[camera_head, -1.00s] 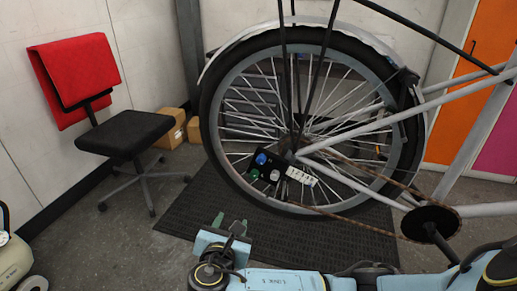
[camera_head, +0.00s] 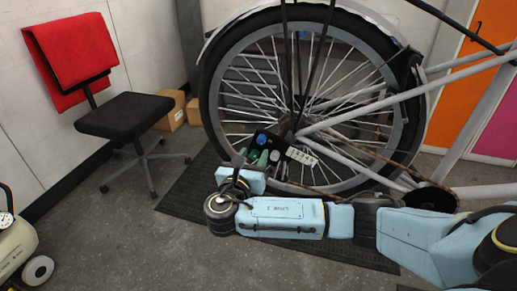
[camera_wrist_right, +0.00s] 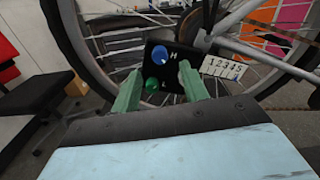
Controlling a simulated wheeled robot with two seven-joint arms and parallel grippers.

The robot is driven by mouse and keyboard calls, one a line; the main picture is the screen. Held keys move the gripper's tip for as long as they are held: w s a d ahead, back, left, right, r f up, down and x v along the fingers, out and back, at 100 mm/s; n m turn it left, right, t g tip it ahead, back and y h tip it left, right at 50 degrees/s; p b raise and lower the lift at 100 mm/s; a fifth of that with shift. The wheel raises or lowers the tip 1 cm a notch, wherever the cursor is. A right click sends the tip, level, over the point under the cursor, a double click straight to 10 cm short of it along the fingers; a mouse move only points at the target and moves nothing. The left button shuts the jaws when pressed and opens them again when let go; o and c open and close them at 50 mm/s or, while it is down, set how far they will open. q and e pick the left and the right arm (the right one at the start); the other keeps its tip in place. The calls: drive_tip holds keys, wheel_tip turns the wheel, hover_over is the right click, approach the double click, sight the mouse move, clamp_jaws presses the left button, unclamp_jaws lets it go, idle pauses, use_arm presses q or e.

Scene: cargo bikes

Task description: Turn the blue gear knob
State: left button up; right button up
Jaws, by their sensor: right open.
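The blue gear knob (camera_head: 262,138) is on a black panel by the rear wheel hub. In the right wrist view the blue knob (camera_wrist_right: 163,56) sits at the top left of the black panel (camera_wrist_right: 178,62), beside an "H" mark. A green knob (camera_wrist_right: 152,84) is below it, near an "L" mark. My right gripper (camera_head: 264,157) is open, its green fingers just below the blue knob in the head view. In the wrist view the fingers (camera_wrist_right: 160,78) flank the green knob, with the blue knob a little farther up. Nothing is held. My left gripper is not in view.
A white plate with numbers (camera_wrist_right: 222,67) is right of the panel. The spoked wheel (camera_head: 212,110) and bike frame are close behind. A red and black chair (camera_head: 125,115) stands left, and a beige tank machine (camera_head: 12,250) at the lower left. A dark mat (camera_head: 185,195) is below.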

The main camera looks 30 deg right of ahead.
sight(260, 142)
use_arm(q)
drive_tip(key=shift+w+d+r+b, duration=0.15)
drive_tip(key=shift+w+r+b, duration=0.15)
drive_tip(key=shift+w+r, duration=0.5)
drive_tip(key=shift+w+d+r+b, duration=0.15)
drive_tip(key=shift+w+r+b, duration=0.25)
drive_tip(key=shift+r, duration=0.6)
use_arm(e)
drive_tip(key=shift+x, duration=2.7)
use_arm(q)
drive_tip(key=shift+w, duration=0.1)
use_arm(e)
clamp_jaws()
